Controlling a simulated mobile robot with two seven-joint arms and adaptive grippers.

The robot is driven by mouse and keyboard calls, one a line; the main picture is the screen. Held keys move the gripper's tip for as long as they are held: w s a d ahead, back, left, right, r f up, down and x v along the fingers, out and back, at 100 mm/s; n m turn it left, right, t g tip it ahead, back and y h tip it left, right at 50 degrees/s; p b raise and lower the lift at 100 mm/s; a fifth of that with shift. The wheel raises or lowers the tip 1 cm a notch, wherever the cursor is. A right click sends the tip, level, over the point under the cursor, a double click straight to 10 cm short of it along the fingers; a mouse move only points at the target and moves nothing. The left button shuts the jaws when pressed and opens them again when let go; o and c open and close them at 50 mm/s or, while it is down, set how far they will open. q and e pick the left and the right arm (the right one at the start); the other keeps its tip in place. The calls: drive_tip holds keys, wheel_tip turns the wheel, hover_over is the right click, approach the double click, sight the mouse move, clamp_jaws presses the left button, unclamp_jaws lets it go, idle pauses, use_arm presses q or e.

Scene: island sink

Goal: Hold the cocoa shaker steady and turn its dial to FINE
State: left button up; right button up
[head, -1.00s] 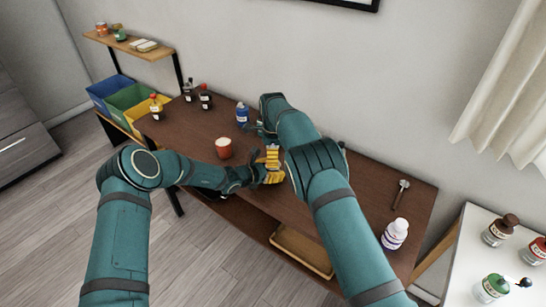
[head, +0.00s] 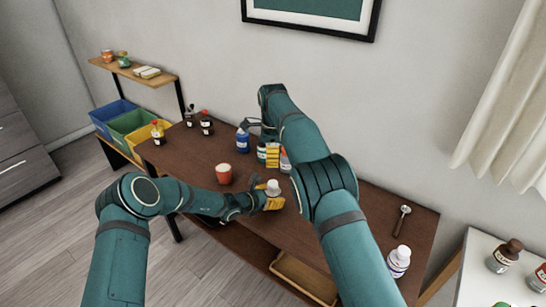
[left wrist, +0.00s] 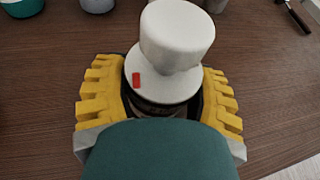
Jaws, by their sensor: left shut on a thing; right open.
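The cocoa shaker, with a white knob-like top (head: 273,187), stands upright near the table's front edge. My left gripper (head: 270,203) is shut around its dark lower body. In the left wrist view, the yellow fingers of my left gripper (left wrist: 160,108) flank the shaker. The white top (left wrist: 178,40) has a wide rim with a red mark at its left front. No dial lettering is readable. My right gripper (head: 272,155) is open, its yellow finger showing behind and above the shaker, clear of it. Its other finger is hard to make out.
A blue bottle (head: 242,140) and small jars (head: 285,160) stand close around my right gripper. A spoon (head: 402,220) and white bottle (head: 398,262) are at the right. Table between is largely clear.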

use_arm(q)
drive_tip(key=o, duration=1.3)
drive_tip(key=shift+o, duration=0.2)
